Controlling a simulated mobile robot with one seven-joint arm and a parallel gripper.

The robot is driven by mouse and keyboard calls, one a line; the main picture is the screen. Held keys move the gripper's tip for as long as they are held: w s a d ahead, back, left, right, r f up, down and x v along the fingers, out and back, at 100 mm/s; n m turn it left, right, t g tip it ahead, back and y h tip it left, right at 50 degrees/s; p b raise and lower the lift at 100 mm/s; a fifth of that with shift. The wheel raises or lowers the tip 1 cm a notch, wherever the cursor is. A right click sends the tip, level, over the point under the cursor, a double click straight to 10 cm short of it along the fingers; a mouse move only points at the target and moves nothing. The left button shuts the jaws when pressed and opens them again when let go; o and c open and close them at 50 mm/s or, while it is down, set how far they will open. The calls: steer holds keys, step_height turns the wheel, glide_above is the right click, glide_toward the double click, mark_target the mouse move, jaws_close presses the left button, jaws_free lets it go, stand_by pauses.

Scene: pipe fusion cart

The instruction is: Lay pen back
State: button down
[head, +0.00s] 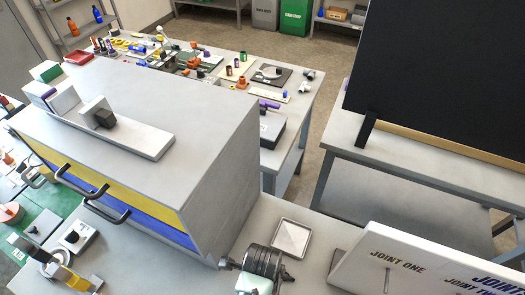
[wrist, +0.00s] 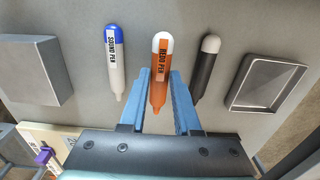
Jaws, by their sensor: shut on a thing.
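A white pen with a blue end, labelled "SOUND PEN" (wrist: 115,60), lies to the left, apart from the fingers. A black pen with a pale end (wrist: 206,65) lies to the right, also apart. I cannot tell whether the orange pen touches the grey surface.
A shallow square tray (wrist: 250,92) lies right of the pens; a grey block (wrist: 30,70) stands left. In the head view a large grey cabinet (head: 150,90) with drawers fills the left.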

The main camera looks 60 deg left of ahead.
steer(key=shift+f+p, duration=0.4)
steer(key=shift+f, duration=0.85)
steer(key=c, duration=0.6)
jaws_free()
steer(key=shift+f, duration=0.1)
steer(key=shift+f+b, duration=0.1)
steer(key=shift+b, duration=0.25)
steer(key=r, duration=0.4)
steer(key=r+b, duration=0.1)
steer(key=r, duration=0.8)
steer(key=shift+a+b, duration=0.3)
steer(key=shift+b, duration=0.05)
